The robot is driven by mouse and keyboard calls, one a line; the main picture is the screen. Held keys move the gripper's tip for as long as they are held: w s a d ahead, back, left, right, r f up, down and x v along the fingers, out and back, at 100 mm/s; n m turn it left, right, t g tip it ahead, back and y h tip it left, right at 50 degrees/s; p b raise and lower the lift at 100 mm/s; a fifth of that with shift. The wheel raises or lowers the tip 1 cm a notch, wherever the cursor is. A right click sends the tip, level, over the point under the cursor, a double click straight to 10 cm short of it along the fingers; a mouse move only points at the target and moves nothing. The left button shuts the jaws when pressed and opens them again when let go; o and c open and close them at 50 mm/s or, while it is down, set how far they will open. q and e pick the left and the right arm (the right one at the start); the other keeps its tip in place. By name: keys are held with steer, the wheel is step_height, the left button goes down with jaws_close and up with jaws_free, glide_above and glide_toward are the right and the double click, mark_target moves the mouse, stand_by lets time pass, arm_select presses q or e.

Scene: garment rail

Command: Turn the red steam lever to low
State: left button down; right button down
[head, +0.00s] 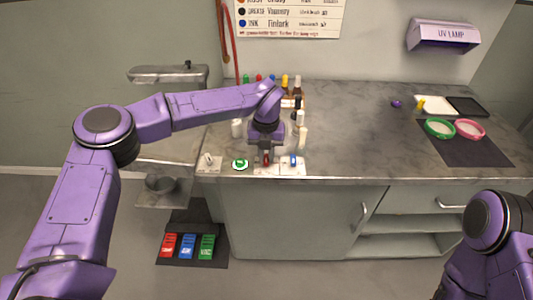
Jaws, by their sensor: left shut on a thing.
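The red steam lever (267,160) stands on a small white panel at the front edge of the counter. My left gripper (266,153) points down onto it and is shut on it. The fingers and wrist hide most of the lever, so I cannot tell its exact angle or read any low mark. A blue lever (293,160) stands on the panel just to the right. Of my right arm only upper links show at the lower right; its gripper is out of view.
A green-and-white round button (240,164) and a plate with a small pale lever (208,160) are left of the red lever. Several bottles (297,86) stand behind my left wrist. Red, blue and green pedals (188,246) are on the floor. The counter's middle (355,130) is clear.

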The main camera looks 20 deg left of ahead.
mark_target(267, 158)
arm_select(q)
steer(key=m+p, duration=0.1)
steer(key=m, duration=0.2)
steer(key=shift+r+m+p, duration=0.15)
steer(key=shift+m+p, duration=0.15)
steer(key=shift+p, duration=0.1)
steer(key=shift+m+p, duration=1)
steer(key=shift+m, duration=1.4)
steer(key=c, duration=1)
jaws_free()
steer(key=shift+c, duration=0.2)
step_height(267, 158, up, 10)
steer(key=b, duration=0.2)
steer(key=shift+r, duration=0.2)
steer(key=shift+f, duration=0.1)
